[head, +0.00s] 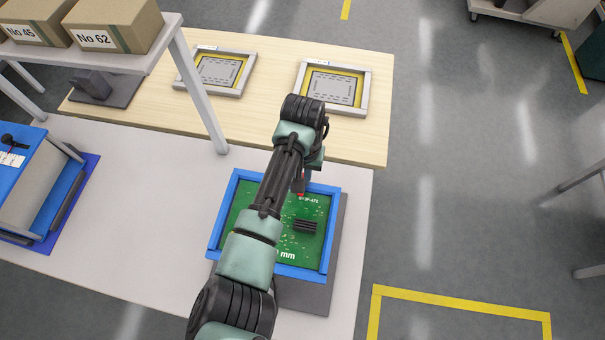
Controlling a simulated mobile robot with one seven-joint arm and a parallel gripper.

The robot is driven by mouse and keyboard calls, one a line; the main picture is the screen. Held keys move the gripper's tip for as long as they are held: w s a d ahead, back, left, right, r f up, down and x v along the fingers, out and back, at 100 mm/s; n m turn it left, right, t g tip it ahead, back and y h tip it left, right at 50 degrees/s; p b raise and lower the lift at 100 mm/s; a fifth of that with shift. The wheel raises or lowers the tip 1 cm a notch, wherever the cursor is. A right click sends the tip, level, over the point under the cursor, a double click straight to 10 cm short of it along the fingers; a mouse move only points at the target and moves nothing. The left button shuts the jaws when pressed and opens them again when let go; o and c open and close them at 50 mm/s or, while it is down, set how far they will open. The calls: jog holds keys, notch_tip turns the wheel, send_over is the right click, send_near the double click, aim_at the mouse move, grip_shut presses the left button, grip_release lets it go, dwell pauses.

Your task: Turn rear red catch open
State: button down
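A blue frame (330,232) holds a green circuit board (290,240) with white lettering and a black ribbed block (305,225). A small red part (301,193) shows near the rear edge of the board, partly hidden by my gripper; it may be the rear red catch, but its turn position is too small to tell. My gripper (299,188) points down at this red part, beside or on it. My arm hides the left middle of the board and frame. I cannot see the fingers clearly.
The frame stands on a dark grey base (305,298) on a white table (130,210). Two grey-framed yellow panels (217,72) (333,88) lie on the wooden top behind. A shelf with boxes (115,24) and its post (200,92) stand left. A blue bin (50,190) is far left.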

jog(key=shift+r+n+p, duration=0.1)
jog(key=shift+n+p, duration=0.2)
jog(key=shift+n, duration=0.1)
jog(key=n+p, duration=0.1)
jog(key=n, duration=0.2)
jog(key=shift+d, duration=0.1)
jog(key=n+p, duration=0.2)
jog(key=n, duration=0.3)
jog(key=shift+n, duration=0.3)
jog(key=n, duration=0.4)
jog(key=shift+p, duration=0.35)
jog(key=shift+n, duration=2.2)
jog(key=shift+w, duration=0.1)
jog(key=c, duration=0.9)
grip_release()
jog(key=shift+c, duration=0.2)
